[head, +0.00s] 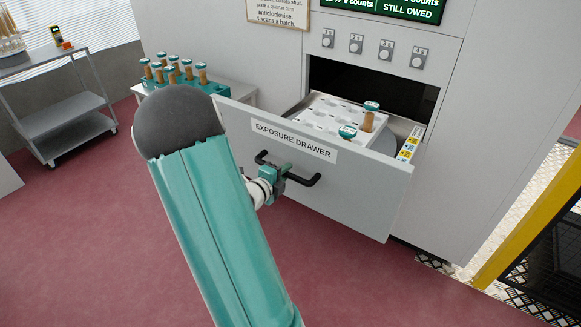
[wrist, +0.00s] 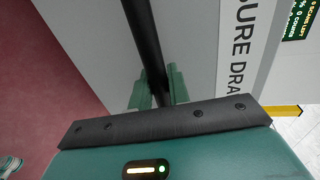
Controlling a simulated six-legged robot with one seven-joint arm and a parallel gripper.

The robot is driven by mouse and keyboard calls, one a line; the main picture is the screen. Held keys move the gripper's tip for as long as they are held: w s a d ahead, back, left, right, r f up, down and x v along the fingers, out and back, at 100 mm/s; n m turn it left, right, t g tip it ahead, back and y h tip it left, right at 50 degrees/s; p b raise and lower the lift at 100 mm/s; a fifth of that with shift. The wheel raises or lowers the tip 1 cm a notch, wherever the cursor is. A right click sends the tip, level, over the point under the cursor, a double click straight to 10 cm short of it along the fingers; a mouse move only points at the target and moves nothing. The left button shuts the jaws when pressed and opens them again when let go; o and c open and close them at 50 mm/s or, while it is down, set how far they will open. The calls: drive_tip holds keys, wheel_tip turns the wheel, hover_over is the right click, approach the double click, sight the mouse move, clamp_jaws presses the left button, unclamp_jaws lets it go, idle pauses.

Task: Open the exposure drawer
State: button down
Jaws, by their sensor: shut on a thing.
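The exposure drawer (head: 345,205) is pulled out of the grey cabinet, with its labelled white front facing me. Its black bar handle (head: 300,179) runs across the front below the label. My gripper (head: 281,179) is shut on the handle; the wrist view shows the black bar (wrist: 145,40) passing between the green fingers (wrist: 158,90). Inside the drawer, a white tray (head: 318,112) with round holes sits on a grey disc (head: 385,150). Two teal-capped tubes (head: 368,118) stand in the tray. My arm hides the left part of the drawer front.
A side table (head: 236,92) with several teal-capped tubes (head: 172,70) stands left of the drawer. A grey trolley (head: 70,100) is at far left. A yellow-framed rail (head: 525,230) stands at right. The red floor (head: 90,240) before the drawer is clear apart from my arm.

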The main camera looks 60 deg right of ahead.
drive_tip(key=shift+f+v, duration=0.2)
drive_tip(key=shift+v, duration=0.65)
drive_tip(key=shift+f+v, duration=0.15)
drive_tip(key=shift+v, duration=0.75)
drive_tip(key=shift+a, duration=0.1)
drive_tip(key=c, duration=1.4)
unclamp_jaws()
drive_tip(key=v, duration=1.4)
drive_tip(key=shift+f, duration=0.1)
drive_tip(key=shift+w, duration=0.1)
